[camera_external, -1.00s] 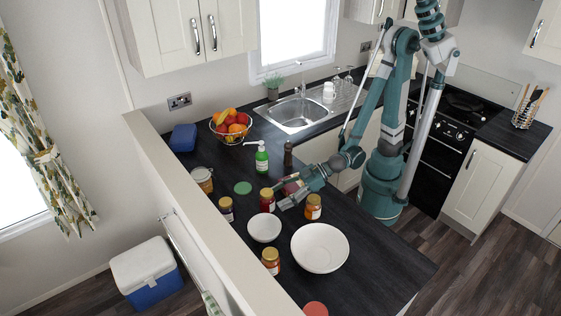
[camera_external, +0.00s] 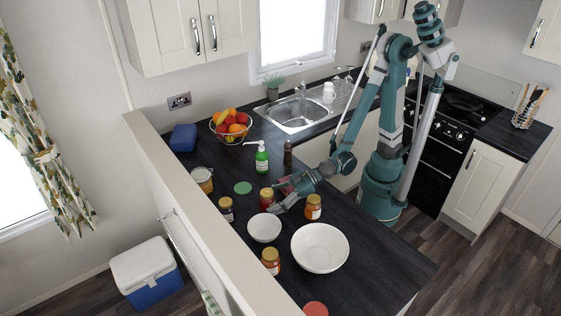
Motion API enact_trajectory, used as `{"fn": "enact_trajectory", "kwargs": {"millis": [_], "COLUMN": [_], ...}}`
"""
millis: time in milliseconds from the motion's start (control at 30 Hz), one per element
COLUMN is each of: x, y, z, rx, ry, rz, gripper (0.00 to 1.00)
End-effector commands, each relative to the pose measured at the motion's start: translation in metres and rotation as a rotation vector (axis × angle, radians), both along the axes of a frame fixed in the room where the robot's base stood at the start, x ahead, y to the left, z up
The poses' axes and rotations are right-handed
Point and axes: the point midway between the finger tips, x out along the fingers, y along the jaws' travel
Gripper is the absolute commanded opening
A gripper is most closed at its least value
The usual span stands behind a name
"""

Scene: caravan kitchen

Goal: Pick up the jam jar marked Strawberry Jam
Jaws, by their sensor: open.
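Several jars with gold lids stand on the dark counter. A red jar (camera_external: 266,199) stands at my gripper (camera_external: 276,208), just behind its fingertips. An orange jar (camera_external: 313,208) stands to the right of my gripper. A dark jar (camera_external: 226,208) is to the left, and an amber jar (camera_external: 270,261) is nearer the front. The labels are too small to read, so I cannot tell which one says Strawberry Jam; the red one has a strawberry-like colour. My gripper is open and low over the counter. I cannot tell whether its fingers touch the red jar.
A small white bowl (camera_external: 264,229) sits just in front of my gripper, and a large white bowl (camera_external: 320,248) is to the right. A green soap bottle (camera_external: 262,160) and a dark pepper mill (camera_external: 287,155) stand behind. A low partition (camera_external: 190,198) edges the counter's left.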

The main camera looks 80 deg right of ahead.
Motion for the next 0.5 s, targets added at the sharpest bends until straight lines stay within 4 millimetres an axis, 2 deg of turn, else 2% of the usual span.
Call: {"fn": "enact_trajectory", "kwargs": {"millis": [333,500], "x": [-0.0001,-0.0001], "y": [-0.0001,-0.0001], "z": [-0.0001,-0.0001], "rx": [0.0,0.0], "ry": [0.0,0.0], "rz": [0.0,0.0], "gripper": [0.58,0.36]}}
